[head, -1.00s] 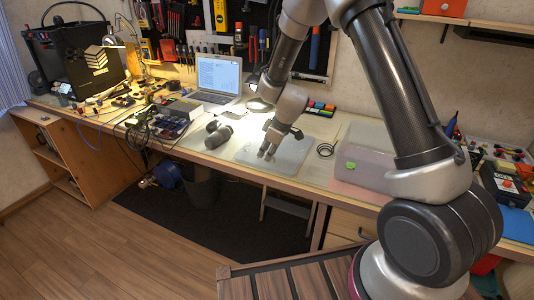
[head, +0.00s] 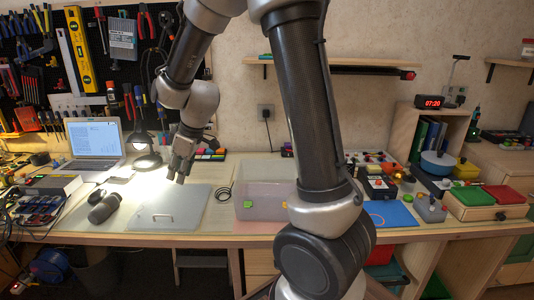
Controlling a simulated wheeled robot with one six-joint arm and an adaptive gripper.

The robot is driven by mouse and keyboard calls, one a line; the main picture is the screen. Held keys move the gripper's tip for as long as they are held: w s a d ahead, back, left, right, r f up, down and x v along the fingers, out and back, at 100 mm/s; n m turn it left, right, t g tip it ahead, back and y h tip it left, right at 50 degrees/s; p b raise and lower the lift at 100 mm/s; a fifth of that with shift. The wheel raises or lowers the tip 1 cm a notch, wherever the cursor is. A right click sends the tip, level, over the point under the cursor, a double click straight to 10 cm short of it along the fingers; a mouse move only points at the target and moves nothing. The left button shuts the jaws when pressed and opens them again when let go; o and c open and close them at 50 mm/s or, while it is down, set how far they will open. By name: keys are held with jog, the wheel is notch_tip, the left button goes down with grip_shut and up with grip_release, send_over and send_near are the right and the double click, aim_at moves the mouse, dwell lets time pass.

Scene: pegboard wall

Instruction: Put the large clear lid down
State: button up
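The large clear lid (head: 190,212) is a pale, see-through flat panel with rounded corners and a small handle (head: 158,217). It appears to lie flat on the workbench, left of a large clear box (head: 268,203). My gripper (head: 177,180) points down over the lid's far edge in the picture. Its fingertips look a little apart with nothing visible between them, and it appears clear of the lid and its handle.
A dark grey bottle-like object (head: 103,208) lies left of the lid. A black cable coil (head: 224,192) lies between lid and box. A lit lamp (head: 147,161) and laptop (head: 96,143) stand behind. Blue mat (head: 390,214) and toolboxes are to the right.

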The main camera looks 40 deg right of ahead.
jog(key=s+d+r+m+h, duration=0.1)
jog(key=s+d+r+m, duration=0.2)
jog(key=s, duration=0.6)
jog(key=s+d+r+m+h, duration=0.1)
jog(key=s+d+r+m, duration=0.2)
jog(key=s, duration=0.6)
jog(key=s+d+r+m, duration=0.3)
jog(key=s+d+r, duration=0.3)
jog(key=s+d, duration=0.2)
jog(key=shift+s+d+r+h, duration=0.25)
jog(key=shift+s+r+h, duration=0.15)
jog(key=shift+s, duration=0.3)
